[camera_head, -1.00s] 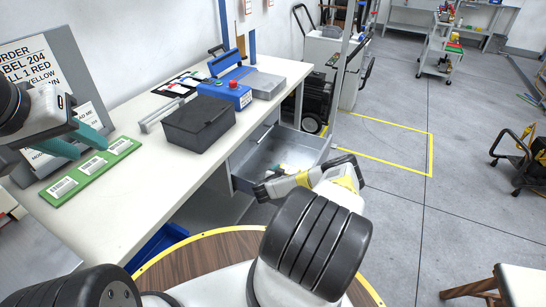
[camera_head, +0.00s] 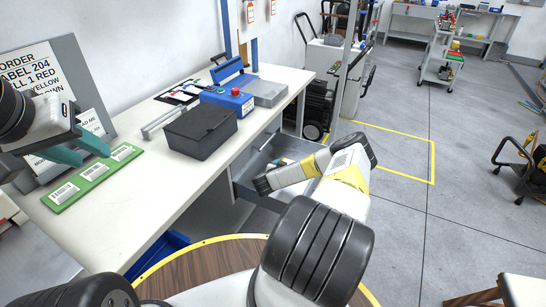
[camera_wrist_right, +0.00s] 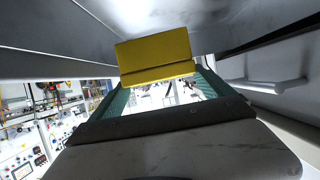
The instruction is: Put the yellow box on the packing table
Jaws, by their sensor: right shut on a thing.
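The yellow box (camera_wrist_right: 157,58) is between the teal fingers of my right gripper (camera_wrist_right: 160,78) in the right wrist view. My right gripper is shut on it. Grey metal walls surround it there. In the head view my right forearm reaches over the open drawer, and the right fingers and the box are hidden. The white packing table (camera_head: 130,210) runs along the left of the head view. My left gripper (camera_head: 92,151) is open and empty, above the table's left end near the green board.
The table carries a dark box (camera_head: 200,130), a green board (camera_head: 92,180) with white labels, and a blue device (camera_head: 228,101). The open grey drawer (camera_head: 262,158) sticks out below its right edge. The table's front half is bare.

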